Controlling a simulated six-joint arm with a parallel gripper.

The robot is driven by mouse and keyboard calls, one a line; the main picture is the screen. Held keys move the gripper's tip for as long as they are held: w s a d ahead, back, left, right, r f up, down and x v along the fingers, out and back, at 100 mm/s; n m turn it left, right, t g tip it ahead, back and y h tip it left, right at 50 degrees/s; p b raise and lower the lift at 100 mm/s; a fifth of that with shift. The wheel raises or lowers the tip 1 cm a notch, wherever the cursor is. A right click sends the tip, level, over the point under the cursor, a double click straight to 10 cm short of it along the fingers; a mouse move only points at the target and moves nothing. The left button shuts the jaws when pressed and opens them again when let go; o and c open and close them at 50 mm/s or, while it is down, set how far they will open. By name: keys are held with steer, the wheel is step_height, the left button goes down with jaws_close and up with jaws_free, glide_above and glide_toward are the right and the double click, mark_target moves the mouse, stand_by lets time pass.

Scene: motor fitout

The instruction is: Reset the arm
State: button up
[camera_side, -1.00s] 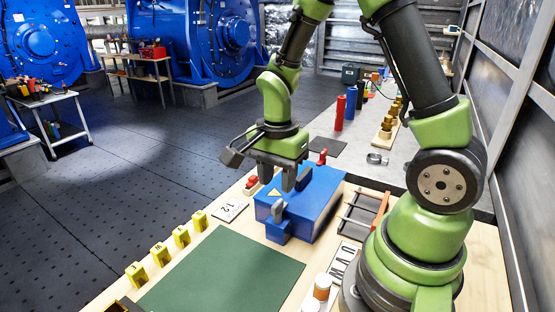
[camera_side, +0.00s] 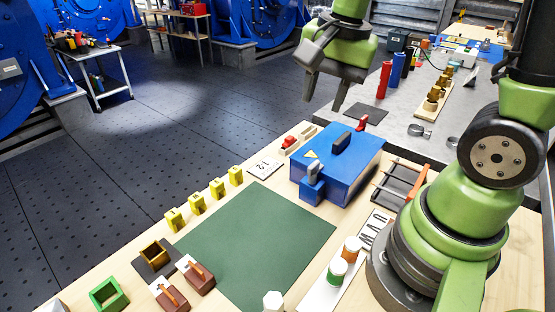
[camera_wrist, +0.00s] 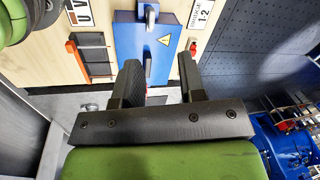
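My gripper (camera_side: 326,92) hangs in the air at the upper middle of the side view, beyond and above the blue box (camera_side: 330,176). Its two fingers stand apart with nothing between them. The wrist view also shows the open fingers (camera_wrist: 160,82), with the blue box (camera_wrist: 139,42) past their tips. The box stands on the wooden bench, with a dark handle on its lid and a grey latch piece (camera_side: 314,172) at its front.
A green mat (camera_side: 256,245), yellow blocks (camera_side: 197,202) and brown padlock-like blocks (camera_side: 200,278) lie on the wooden bench. An orange-handled rack (camera_side: 402,182) is right of the box. Red and blue cylinders (camera_side: 384,80) stand on the grey table behind.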

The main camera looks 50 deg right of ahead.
steer(key=s+a+r+n+t+y, duration=0.1)
steer(key=s+a+r+n+t, duration=0.3)
steer(key=s+r+n, duration=0.3)
steer(key=shift+s+a+r+n+t+y, duration=0.4)
steer(key=shift+s+n+t, duration=0.3)
steer(key=shift+n, duration=1)
